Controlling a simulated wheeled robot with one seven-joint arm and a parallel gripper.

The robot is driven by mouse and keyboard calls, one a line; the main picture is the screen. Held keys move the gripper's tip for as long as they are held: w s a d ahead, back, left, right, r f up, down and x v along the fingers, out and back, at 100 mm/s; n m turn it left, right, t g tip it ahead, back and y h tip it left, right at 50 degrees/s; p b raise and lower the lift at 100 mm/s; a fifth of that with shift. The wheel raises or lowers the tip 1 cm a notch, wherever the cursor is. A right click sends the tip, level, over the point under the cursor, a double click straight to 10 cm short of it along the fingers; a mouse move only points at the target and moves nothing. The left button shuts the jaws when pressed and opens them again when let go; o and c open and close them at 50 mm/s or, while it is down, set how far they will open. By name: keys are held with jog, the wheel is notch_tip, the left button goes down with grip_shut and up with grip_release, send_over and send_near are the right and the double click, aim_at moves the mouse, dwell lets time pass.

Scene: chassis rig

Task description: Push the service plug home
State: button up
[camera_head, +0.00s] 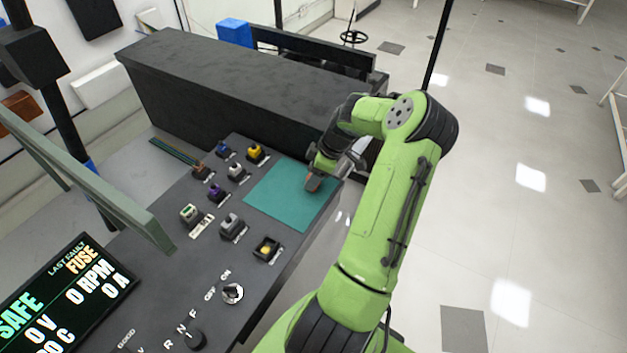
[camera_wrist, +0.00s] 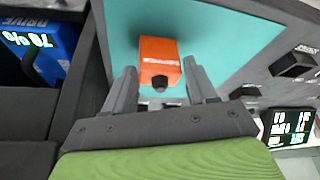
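The orange service plug (camera_wrist: 160,60), a block with pale lettering and a dark round end, shows between my fingertips in the wrist view. My gripper (camera_wrist: 160,72) has one finger against each side of it, with no clear gap. In the head view my gripper (camera_head: 317,180) is low over the right part of the teal mat (camera_head: 270,197). A small orange-brown patch of the plug (camera_head: 312,184) shows there, mostly hidden by my gripper. I cannot tell whether the plug touches the mat. I cannot make out its socket.
Several switches and knobs, including a yellow one (camera_head: 257,153) and a grey one (camera_head: 232,226), stand left of the mat. A long dark box (camera_head: 240,85) rises behind it. A display (camera_head: 65,295) reads SAFE. Open floor lies to the right.

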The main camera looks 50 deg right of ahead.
jog(key=c, duration=0.6)
notch_tip(320, 180, up, 10)
jog(key=shift+r+p, duration=0.1)
jog(key=shift+p, duration=0.85)
